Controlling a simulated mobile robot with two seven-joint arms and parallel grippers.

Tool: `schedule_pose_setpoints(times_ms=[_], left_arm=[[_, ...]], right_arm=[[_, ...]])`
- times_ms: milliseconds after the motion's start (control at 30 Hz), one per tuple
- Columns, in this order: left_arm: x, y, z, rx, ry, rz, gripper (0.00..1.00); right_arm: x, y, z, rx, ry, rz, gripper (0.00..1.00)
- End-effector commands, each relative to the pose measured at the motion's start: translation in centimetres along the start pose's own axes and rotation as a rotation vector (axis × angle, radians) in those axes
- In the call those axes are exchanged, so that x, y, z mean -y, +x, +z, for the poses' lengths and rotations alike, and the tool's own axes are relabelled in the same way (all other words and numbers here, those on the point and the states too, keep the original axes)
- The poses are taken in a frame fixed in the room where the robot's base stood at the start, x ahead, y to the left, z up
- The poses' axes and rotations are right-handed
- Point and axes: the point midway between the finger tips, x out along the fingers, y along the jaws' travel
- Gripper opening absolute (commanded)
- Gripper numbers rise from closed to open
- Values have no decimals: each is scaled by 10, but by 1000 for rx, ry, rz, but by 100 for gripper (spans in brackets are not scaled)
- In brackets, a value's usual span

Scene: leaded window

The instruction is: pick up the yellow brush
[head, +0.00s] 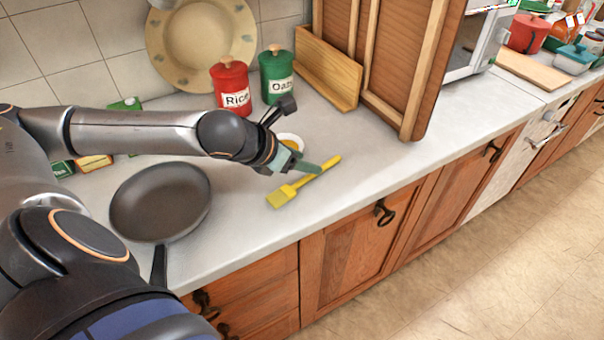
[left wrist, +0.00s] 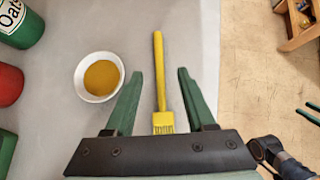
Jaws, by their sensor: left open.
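The yellow brush (head: 303,183) lies flat on the pale countertop, bristle end toward the front left and handle toward the back right. My left gripper (head: 298,166) is open just above it and hides a little of it. In the left wrist view the brush (left wrist: 159,75) lies between the two green fingers (left wrist: 160,74), its handle pointing away and its bristle end near the gripper's base. No contact shows. At the right edge of the left wrist view, green finger-like parts, probably my right gripper (left wrist: 309,112), are cut off, so its state is unclear.
A white bowl (left wrist: 81,71) with orange-yellow contents stands close beside the left finger. A black frying pan (head: 160,202) sits to the left. Red Rice (head: 232,88) and green Oats (head: 277,76) canisters stand behind. The counter (head: 370,175) is clear to the right, ending at its front edge.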

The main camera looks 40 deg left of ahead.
Motion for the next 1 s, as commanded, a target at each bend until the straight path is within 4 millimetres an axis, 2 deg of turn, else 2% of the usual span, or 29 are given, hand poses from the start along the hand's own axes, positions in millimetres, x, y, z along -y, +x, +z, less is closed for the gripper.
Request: schedule_pose_setpoints(times_ms=[200, 300, 667, 1000], left_arm=[[-1, 33, -13, -2, -5, -3, 55], [-2, 42, -11, -1, -3, -1, 55], [-2, 49, -10, -1, 0, 1, 55], [-2, 49, -10, -1, 0, 0, 18]], right_arm=[[0, 5, 5, -1, 0, 0, 50], [0, 5, 5, -1, 0, 0, 50], [0, 5, 5, -1, 0, 0, 50], [0, 5, 5, -1, 0, 0, 50]])
